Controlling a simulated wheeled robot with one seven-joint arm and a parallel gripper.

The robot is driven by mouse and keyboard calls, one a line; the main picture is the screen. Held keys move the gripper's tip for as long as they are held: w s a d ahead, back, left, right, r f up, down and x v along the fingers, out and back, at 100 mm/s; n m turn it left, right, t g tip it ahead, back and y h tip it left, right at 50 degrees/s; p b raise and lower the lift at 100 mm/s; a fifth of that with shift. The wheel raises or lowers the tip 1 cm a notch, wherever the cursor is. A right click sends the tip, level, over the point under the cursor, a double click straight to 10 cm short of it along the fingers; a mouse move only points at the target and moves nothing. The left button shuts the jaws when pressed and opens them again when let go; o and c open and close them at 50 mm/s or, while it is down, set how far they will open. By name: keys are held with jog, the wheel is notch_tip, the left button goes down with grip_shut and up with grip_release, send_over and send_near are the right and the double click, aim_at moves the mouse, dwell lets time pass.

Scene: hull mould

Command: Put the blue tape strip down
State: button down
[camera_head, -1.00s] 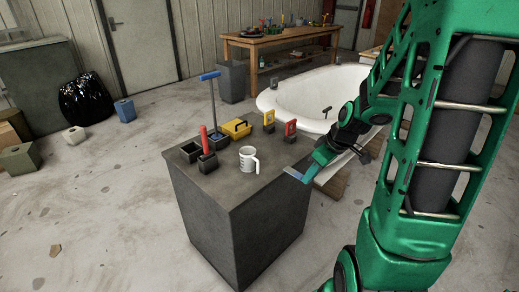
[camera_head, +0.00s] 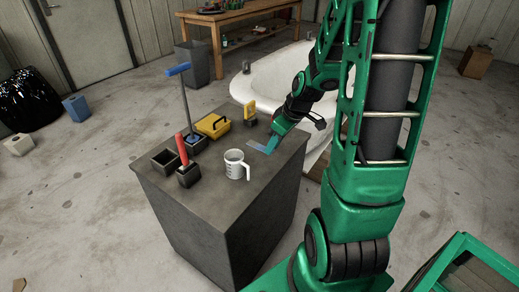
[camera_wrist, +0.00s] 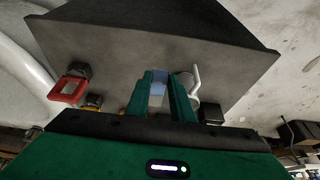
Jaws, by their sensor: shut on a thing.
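The blue tape strip (camera_head: 257,147) is a thin, flat, pale blue piece. My gripper (camera_head: 270,146) is shut on it, above the right back part of the dark grey block's top (camera_head: 222,195). I cannot tell whether the strip touches the top. In the wrist view the strip (camera_wrist: 158,88) shows between the two green fingers of my gripper (camera_wrist: 160,84), with the grey block top (camera_wrist: 110,55) beyond it.
A white mug (camera_head: 234,165) stands just left of the strip. A white tub (camera_head: 275,75) is behind.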

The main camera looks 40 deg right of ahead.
jog(key=w+d+f, duration=0.1)
jog(key=w+f, duration=0.1)
jog(key=w, duration=0.1)
jog(key=w+d+f, duration=0.1)
jog(key=w, duration=0.1)
jog(key=w+d+f, duration=0.1)
jog(key=w+f, duration=0.1)
jog(key=w, duration=0.1)
jog(key=shift+w+d+f, duration=0.25)
jog(key=shift+w+f, duration=0.05)
jog(key=shift+f, duration=2.05)
jog(key=shift+f, duration=0.1)
jog(key=c, duration=1.6)
grip_release()
jog(key=shift+o, duration=0.3)
jog(key=v, duration=1.1)
jog(key=s+a+r+m+g, duration=0.2)
jog(key=s+a+r+m, duration=0.2)
jog(key=s, duration=0.9)
jog(key=s+a+r+m+g+h, duration=0.1)
jog(key=s+a+r+m, duration=0.3)
jog(key=s, duration=1)
notch_tip(320, 180, up, 3)
jog(key=shift+s+a+r+m+g, duration=0.1)
jog(key=shift+s+a+m+g, duration=0.1)
jog(key=shift+m+g, duration=0.75)
